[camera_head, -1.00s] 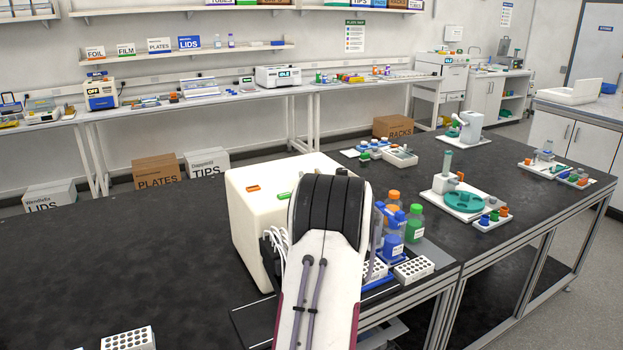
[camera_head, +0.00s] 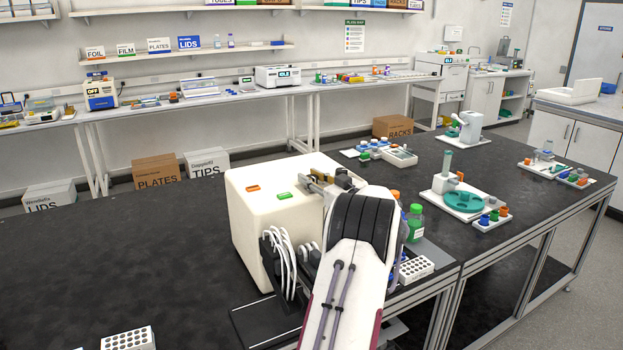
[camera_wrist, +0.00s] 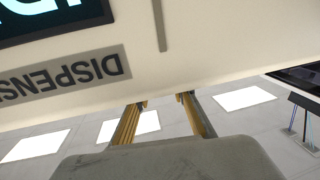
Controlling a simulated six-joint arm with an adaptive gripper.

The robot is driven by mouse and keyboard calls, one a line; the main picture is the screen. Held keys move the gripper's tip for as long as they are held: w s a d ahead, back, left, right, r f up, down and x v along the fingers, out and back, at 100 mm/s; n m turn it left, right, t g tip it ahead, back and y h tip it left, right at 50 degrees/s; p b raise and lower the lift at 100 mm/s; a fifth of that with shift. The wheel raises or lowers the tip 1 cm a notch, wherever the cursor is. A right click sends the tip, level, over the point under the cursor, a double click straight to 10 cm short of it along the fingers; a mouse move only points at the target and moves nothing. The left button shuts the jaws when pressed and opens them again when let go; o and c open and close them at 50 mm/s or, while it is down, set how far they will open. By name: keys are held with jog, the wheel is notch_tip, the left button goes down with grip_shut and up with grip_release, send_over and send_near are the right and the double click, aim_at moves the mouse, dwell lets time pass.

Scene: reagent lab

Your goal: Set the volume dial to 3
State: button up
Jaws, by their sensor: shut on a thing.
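The dispenser, a white box-shaped machine (camera_head: 245,220), stands on the black bench in the head view. My gripper (camera_head: 314,182) is at the top of its right side, partly behind my arm. In the wrist view the machine's panel fills the top, with an upside-down dispenser label (camera_wrist: 70,80) and part of a dark display (camera_wrist: 50,15) with cyan characters. There my gripper's two brown fingers (camera_wrist: 163,98) reach to the panel's edge, with a gap between them. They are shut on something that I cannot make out. The volume dial is not visible in either view.
An orange (camera_head: 253,187) and a green piece (camera_head: 285,196) lie on the machine's top. A green-capped bottle (camera_head: 415,224) and a white rack (camera_head: 416,269) stand right of my arm. Another white rack (camera_head: 128,339) is at the front left.

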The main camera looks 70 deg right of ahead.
jog(key=shift+r+n+t+y, duration=0.1)
jog(key=shift+n+t+y, duration=1.1)
jog(key=shift+y, duration=0.8)
jog(key=o, duration=1.1)
jog(key=shift+v, duration=6)
jog(key=shift+r, duration=0.15)
